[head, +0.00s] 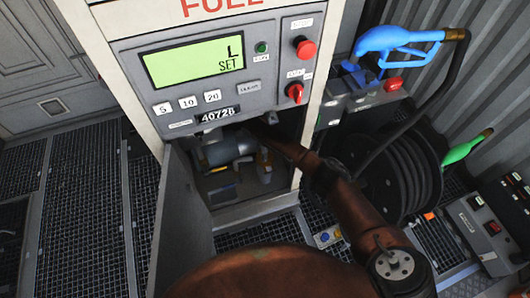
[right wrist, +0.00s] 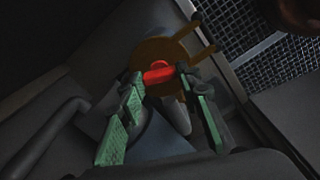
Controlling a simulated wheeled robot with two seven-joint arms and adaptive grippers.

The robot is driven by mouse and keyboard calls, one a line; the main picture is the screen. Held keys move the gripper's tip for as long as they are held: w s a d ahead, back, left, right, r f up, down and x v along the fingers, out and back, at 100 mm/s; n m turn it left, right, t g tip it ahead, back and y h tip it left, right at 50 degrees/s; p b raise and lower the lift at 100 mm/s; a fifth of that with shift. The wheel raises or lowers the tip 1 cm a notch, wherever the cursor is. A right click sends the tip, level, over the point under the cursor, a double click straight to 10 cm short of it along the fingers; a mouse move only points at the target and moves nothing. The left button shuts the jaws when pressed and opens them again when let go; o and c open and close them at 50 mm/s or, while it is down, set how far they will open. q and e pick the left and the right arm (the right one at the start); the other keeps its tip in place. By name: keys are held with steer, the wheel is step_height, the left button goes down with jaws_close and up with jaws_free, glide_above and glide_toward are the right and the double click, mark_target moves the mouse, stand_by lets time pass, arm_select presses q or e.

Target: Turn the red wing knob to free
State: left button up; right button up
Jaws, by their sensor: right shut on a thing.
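The red wing knob (right wrist: 159,75) shows in the right wrist view, with its bar running across the picture, slightly tilted. It sits in front of a brownish round plate (right wrist: 153,50) with two short prongs at its upper right. My right gripper (right wrist: 163,78), with green-padded fingers, is shut on the knob, one finger at each end of the bar. In the head view my right arm reaches into the open compartment under the fuel panel, and this knob cannot be made out there. My left gripper is not in view.
The compartment's door (head: 181,225) hangs open on the left. Inside are a grey cylinder (head: 228,151) and small yellow fittings. The panel above carries a green display (head: 194,62), a red button (head: 305,47) and another red knob (head: 295,92). A hose reel (head: 400,180) stands right.

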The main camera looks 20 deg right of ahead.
steer(key=shift+n, duration=2.2)
steer(key=o, duration=1.2)
steer(key=shift+c, duration=0.2)
steer(key=shift+r, duration=0.3)
step_height(320, 180, up, 7)
steer(key=shift+r, duration=0.1)
steer(key=shift+a, duration=0.1)
